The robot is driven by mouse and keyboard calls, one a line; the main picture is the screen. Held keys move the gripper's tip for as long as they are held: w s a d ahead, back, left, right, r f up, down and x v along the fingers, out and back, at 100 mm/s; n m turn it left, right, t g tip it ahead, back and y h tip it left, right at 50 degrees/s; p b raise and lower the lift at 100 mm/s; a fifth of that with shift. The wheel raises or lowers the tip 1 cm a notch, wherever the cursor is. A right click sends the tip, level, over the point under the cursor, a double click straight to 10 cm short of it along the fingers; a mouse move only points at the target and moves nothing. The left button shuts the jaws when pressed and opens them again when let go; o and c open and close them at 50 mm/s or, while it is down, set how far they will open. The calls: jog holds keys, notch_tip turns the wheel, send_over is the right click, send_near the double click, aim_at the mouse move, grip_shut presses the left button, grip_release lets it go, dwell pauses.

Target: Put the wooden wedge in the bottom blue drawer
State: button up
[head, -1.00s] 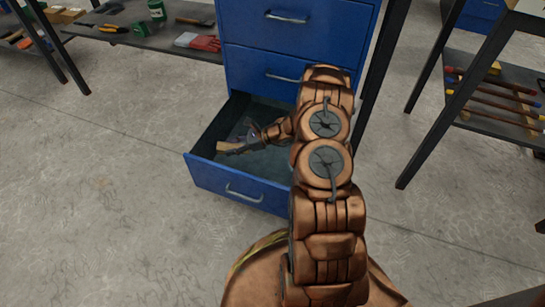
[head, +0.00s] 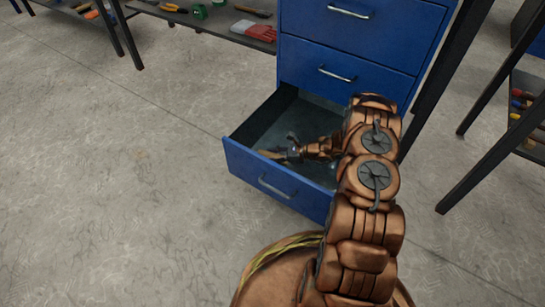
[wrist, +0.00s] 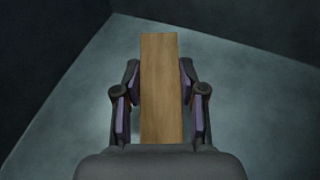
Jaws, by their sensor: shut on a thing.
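The wooden wedge (wrist: 159,85) is upright in the picture between my gripper's two fingers in the wrist view. My gripper (wrist: 160,95) is shut on it, a finger on each side. In the head view my gripper (head: 283,152) is inside the open bottom blue drawer (head: 245,178), and the wedge (head: 270,155) shows as a small brown piece near the drawer's front left. The drawer's grey floor lies beneath the wedge. I cannot tell whether the wedge touches the floor.
The blue cabinet (head: 360,30) has shut drawers above the open one. A low shelf (head: 235,28) with gloves (head: 253,30) and tools stands at the back left. Dark table legs stand at the right. The concrete floor (head: 120,200) at left is clear.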

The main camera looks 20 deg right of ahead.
jog(key=shift+f, duration=0.1)
jog(key=o, duration=1.1)
jog(key=shift+r, duration=0.2)
jog(key=p+v, duration=0.2)
jog(key=v, duration=0.4)
jog(key=shift+s+r+p, duration=0.1)
jog(key=shift+p, duration=0.25)
jog(key=shift+s+d+r, duration=0.15)
jog(key=shift+s+d, duration=0.25)
jog(key=shift+d, duration=0.2)
